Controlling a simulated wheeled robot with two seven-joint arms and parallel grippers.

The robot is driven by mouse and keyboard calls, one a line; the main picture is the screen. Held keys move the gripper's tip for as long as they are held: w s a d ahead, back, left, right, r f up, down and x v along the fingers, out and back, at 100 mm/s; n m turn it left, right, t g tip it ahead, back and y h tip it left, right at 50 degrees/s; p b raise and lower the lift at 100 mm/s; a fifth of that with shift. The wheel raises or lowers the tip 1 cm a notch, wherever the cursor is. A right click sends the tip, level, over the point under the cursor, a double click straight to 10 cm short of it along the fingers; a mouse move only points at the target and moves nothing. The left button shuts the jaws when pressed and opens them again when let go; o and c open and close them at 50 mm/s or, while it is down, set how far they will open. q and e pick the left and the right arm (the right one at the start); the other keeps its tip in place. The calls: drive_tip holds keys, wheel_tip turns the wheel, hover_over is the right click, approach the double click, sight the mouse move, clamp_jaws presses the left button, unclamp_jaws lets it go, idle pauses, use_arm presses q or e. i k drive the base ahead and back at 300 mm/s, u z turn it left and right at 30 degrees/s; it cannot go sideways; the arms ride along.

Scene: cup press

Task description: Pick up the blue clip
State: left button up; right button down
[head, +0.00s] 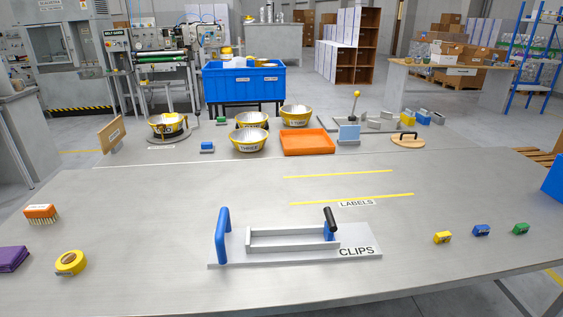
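A small blue clip (481,230) lies on the right part of the grey table (140,215). It sits in a row between a yellow clip (443,237) on its left and a green clip (520,229) on its right, with gaps on both sides. Neither of my grippers is in view.
A grey fixture marked CLIPS (300,257), with a blue handle (222,235) and black lever (330,219), stands front centre. An orange tray (307,142) and several bowls are behind. A blue object (553,181) is at the right edge. Yellow tape (71,263) lies front left.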

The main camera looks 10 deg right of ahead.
sight(477, 230)
drive_tip(key=z, duration=1.6)
